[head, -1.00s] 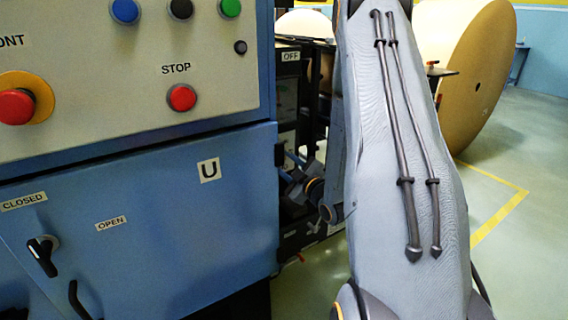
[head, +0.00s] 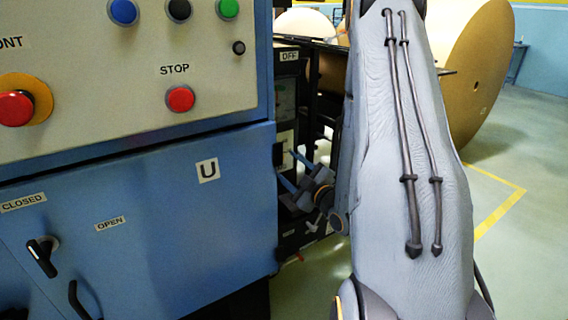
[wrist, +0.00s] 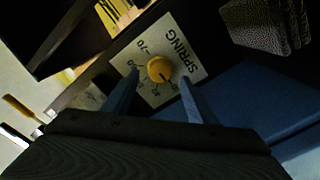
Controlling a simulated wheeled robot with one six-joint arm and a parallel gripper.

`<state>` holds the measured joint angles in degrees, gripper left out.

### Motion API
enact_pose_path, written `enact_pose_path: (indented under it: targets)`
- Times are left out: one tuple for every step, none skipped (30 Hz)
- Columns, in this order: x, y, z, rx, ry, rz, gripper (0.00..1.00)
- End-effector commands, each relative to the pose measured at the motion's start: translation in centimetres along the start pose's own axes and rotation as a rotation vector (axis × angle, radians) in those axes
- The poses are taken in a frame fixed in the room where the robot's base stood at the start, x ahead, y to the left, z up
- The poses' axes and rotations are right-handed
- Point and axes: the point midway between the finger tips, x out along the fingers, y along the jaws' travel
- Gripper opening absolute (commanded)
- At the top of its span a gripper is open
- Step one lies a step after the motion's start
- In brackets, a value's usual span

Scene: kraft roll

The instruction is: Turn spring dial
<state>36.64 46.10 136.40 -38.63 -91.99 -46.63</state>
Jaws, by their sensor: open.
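The spring dial (wrist: 160,69) is a round yellow knob with a dark pointer mark. It sits on a white plate (wrist: 196,70) printed SPRING, with a number scale around the knob. My gripper (wrist: 159,77) is open, with one blue finger on each side of the dial in the wrist view. I cannot tell whether either fingertip touches the knob. In the head view my gripper (head: 289,168) reaches into the dark recess beside the blue cabinet, and the dial cannot be made out there.
The blue cabinet (head: 150,220) stands close on the left, with a red STOP button (head: 180,99), a mushroom button (head: 16,107) and a black handle (head: 42,258). A dark textured block (wrist: 262,22) lies near the plate. A large kraft roll (head: 480,75) stands behind right; floor is clear there.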

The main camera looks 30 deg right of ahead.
Motion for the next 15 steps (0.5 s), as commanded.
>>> enact_pose_path:
  targets:
    - [-0.9,0.1,0.0,0.001,-0.002,0.001,0.52]
    - [-1.3,0.0,0.0,0.001,-0.002,0.0,0.52]
    - [-1.8,0.0,0.1,0.001,-0.003,0.001,0.52]
    - [-2.2,0.0,0.1,0.001,-0.002,0.001,0.52]
    - [-2.4,0.0,0.0,0.001,-0.001,0.001,0.52]
    - [-2.8,0.0,0.0,0.0,0.0,0.0,0.52]
    - [-3.0,0.0,0.0,0.0,0.0,0.001,0.52]
    - [-3.1,0.0,0.0,0.0,-0.001,0.001,0.52]
    - [-3.3,0.0,0.0,-0.001,0.0,0.0,0.52]
    - [-3.3,0.0,0.0,-0.001,0.0,0.0,0.52]
    - [-3.4,0.0,0.0,-0.001,0.0,0.0,0.52]
    - [-3.4,0.0,0.0,-0.001,0.0,0.0,0.52]
    - [-3.4,0.0,0.0,-0.001,0.001,0.0,0.52]
    - [-3.4,0.0,0.0,-0.001,0.001,0.0,0.52]
    - [-3.4,0.0,0.0,-0.001,0.001,0.0,0.52]
